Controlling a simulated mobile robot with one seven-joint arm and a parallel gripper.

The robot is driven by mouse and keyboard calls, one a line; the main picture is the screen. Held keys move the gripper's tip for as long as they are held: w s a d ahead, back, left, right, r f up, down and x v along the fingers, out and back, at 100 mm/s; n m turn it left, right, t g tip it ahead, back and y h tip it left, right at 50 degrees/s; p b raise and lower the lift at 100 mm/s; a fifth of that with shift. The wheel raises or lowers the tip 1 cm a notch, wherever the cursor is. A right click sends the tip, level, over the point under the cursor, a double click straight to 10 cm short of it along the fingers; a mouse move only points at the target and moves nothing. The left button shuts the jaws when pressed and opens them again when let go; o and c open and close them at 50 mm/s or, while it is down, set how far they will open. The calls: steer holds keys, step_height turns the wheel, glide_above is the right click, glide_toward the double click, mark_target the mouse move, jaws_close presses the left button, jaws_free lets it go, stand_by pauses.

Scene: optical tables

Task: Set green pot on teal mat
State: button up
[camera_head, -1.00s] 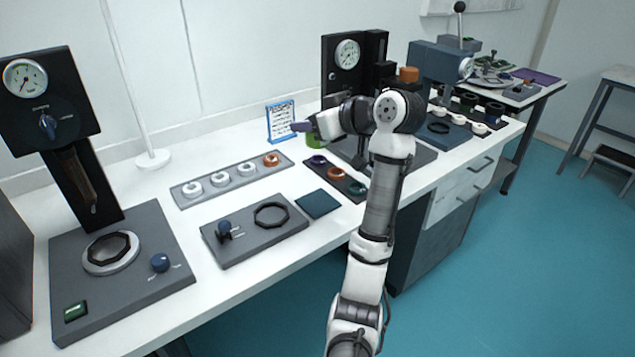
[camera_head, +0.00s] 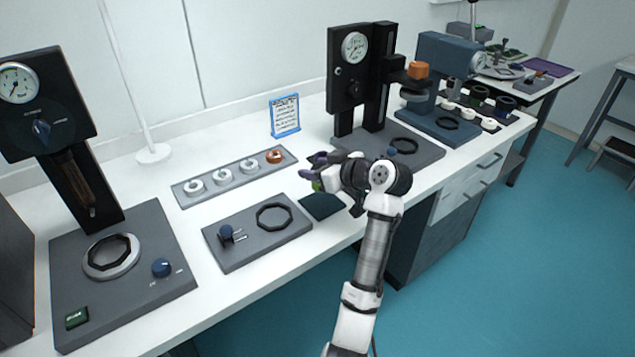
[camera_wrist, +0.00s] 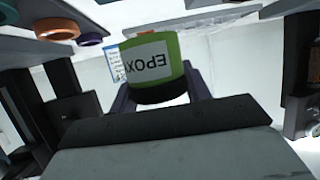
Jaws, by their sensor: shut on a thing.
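The green pot (camera_wrist: 172,50) fills the middle of the wrist view, its white EPOXY label upside down. My gripper (camera_wrist: 158,92) is shut on it, with a finger on each side. In the head view the pot is a small green patch (camera_head: 317,186) mostly hidden by my gripper (camera_head: 312,168). The teal mat (camera_head: 318,208) lies dark on the white bench just below the gripper in the picture, its right part covered by my arm. The pot appears over or close to the mat's far edge; I cannot tell whether it touches anything.
A grey plate with a dark ring (camera_head: 228,255) lies left of the mat. Behind it is a grey tray (camera_head: 218,190) with white rings and an orange one. A blue-framed card (camera_head: 285,115) stands at the back. A black gauge press (camera_head: 345,85) stands behind right.

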steer(key=shift+f+p, duration=0.4)
steer(key=shift+f, duration=2.25)
steer(key=o, duration=1)
steer(key=shift+f, duration=0.1)
steer(key=shift+r, duration=0.2)
steer(key=b+v, duration=0.3)
steer(key=v, duration=0.9)
steer(key=shift+f, duration=0.15)
